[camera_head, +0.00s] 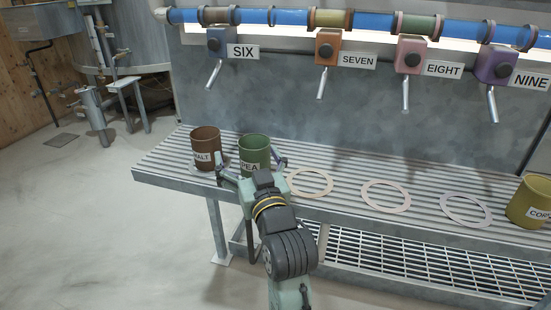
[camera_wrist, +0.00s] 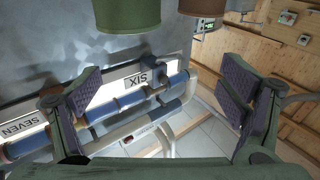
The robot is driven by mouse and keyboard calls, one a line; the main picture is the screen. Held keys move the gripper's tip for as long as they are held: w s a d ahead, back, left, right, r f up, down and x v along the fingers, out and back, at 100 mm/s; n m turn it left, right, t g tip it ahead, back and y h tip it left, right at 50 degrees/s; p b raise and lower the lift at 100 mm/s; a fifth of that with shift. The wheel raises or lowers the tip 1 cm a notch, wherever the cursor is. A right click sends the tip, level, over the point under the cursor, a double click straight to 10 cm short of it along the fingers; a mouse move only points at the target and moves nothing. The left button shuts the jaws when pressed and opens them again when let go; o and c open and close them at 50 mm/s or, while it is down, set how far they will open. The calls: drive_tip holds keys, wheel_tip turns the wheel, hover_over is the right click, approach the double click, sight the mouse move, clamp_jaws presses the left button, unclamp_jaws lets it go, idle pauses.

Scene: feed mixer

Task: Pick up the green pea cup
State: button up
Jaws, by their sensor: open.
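The green pea cup (camera_head: 255,152) stands upright on the slatted bench, its label partly covered by my gripper. In the wrist view, which is upside down, part of the pea cup (camera_wrist: 127,14) shows at the top edge, outside the space between the finger pads. My gripper (camera_head: 251,164) is open and empty. In the head view its fingers appear on either side of the cup, the left one near the gap beside the brown cup. The wrist view shows both pads (camera_wrist: 160,102) wide apart, with no visible contact on the cup.
A brown malt cup (camera_head: 205,148) stands close left of the pea cup; it also shows in the wrist view (camera_wrist: 203,7). Empty rings (camera_head: 386,184) lie to the right on the bench (camera_head: 340,165). An olive corn cup (camera_head: 528,200) stands far right. Levered dispensers (camera_head: 327,48) hang above.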

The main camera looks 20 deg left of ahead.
sight(254, 141)
drive_tip(key=shift+m+g+h, duration=0.3)
drive_tip(key=shift+g+h, duration=0.1)
drive_tip(key=shift+h, duration=0.2)
drive_tip(key=w+f, duration=0.2)
drive_tip(key=w, duration=0.1)
drive_tip(key=w+f, duration=0.1)
drive_tip(key=w, duration=0.1)
drive_tip(key=shift+w+d+p, duration=0.15)
drive_tip(key=shift+p, duration=0.2)
drive_tip(key=shift+d+p+x, duration=0.1)
drive_tip(key=shift+p+x, duration=0.3)
drive_tip(key=shift+x, duration=1)
drive_tip(key=shift+d+p+x, duration=0.15)
drive_tip(key=shift+p+x, duration=0.25)
drive_tip(key=shift+x, duration=1)
drive_tip(key=shift+w+f, duration=0.15)
drive_tip(key=shift+c, duration=0.6)
drive_tip(key=c, duration=1.2)
drive_tip(key=shift+o, duration=0.2)
